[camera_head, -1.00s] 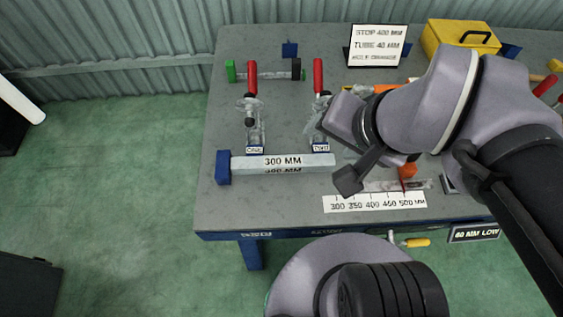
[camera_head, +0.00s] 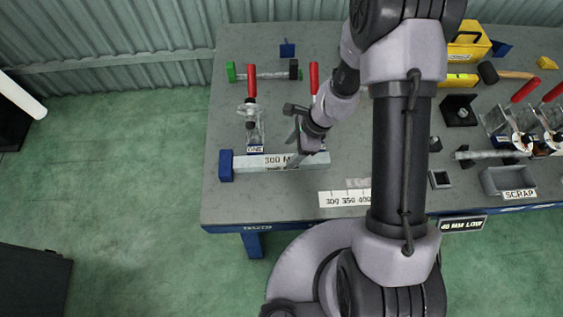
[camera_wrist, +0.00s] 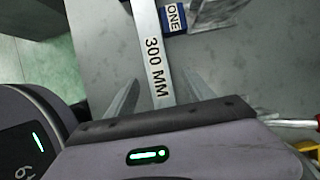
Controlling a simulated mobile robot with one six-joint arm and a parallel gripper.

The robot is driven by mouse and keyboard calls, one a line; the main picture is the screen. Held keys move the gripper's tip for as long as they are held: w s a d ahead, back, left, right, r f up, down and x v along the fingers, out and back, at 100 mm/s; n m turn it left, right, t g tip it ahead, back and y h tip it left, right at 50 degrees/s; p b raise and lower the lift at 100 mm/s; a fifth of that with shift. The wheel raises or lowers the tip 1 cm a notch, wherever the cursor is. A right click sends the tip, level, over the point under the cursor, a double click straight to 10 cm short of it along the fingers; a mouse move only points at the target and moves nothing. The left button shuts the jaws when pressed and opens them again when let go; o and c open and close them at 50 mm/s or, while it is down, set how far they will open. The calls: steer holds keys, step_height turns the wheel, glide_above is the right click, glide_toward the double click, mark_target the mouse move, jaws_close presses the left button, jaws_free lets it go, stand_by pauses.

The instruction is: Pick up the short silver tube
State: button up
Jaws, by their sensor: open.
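A square silver tube (camera_head: 245,162) marked 300 MM lies along the front left of the bench, its left end at a blue block (camera_head: 225,165). It also shows in the wrist view (camera_wrist: 150,35), running up from between my fingers. My gripper (camera_head: 291,157) is open above the tube's right part, with one finger on each side of it in the wrist view (camera_wrist: 162,82). I cannot tell how far the fingertips are above the tube. My gripper hides part of the label in the head view.
A red-handled clamp (camera_head: 252,110) labelled ONE stands behind the tube; another red handle (camera_head: 314,78) rises behind my wrist. A rod with green and black ends (camera_head: 265,75) lies farther back. Clamps holding a tube and a scrap bin (camera_head: 500,182) are at the right.

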mark_target(282, 159)
steer(key=b+x, duration=0.1)
steer(key=x, duration=0.3)
steer(key=b+x, duration=0.1)
steer(key=x, duration=0.1)
steer(key=shift+s+a+f+b, duration=0.15)
steer(key=shift+a+b, duration=0.2)
steer(key=shift+a, duration=0.1)
jaws_close()
stand_by(0.8)
